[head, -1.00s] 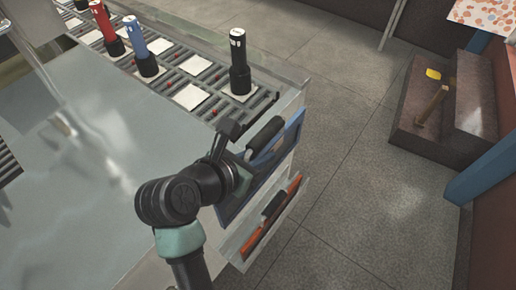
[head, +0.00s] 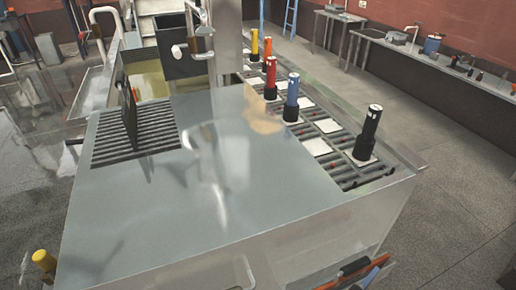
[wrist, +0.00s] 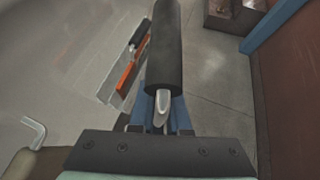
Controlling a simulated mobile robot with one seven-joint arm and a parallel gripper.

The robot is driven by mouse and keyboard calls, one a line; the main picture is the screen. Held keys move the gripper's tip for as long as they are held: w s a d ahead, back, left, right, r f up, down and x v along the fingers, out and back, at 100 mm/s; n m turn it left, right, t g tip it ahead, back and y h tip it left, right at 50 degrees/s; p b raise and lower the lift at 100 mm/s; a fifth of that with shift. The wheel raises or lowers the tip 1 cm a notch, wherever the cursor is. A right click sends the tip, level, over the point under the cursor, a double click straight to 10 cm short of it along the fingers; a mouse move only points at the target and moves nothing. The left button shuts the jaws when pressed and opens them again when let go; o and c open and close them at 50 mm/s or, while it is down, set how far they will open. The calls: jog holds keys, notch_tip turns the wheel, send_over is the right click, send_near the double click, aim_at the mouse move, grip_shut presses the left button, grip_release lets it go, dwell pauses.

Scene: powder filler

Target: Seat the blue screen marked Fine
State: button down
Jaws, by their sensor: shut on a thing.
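In the wrist view, my gripper (wrist: 158,128) is shut on the blue screen (wrist: 181,113) at its black handle (wrist: 165,50). The handle stretches away from the jaws, and a silver metal end shows between it and my gripper. Most of the blue frame is hidden behind the gripper body, and I cannot read any Fine mark. My gripper is not in the head view; a small blue edge (head: 381,261) shows at its bottom right. I cannot make out the screen's seat.
An orange screen (wrist: 131,76) with a black handle lies left of the held screen in the wrist view. The metal machine top (head: 200,190) is broad and clear, with a slatted grate (head: 145,141). Several coloured torch-like tools stand on the roller conveyor, including a black one (head: 368,132).

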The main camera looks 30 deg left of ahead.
jog(key=s+f+n+y, duration=0.2)
jog(key=f, duration=0.4)
jog(key=s+f+n+y, duration=0.1)
jog(key=s+f+n, duration=0.1)
jog(key=f, duration=0.5)
jog(key=shift+s+t+y, duration=0.3)
jog(key=shift+s+y, duration=0.1)
jog(key=shift+s, duration=0.45)
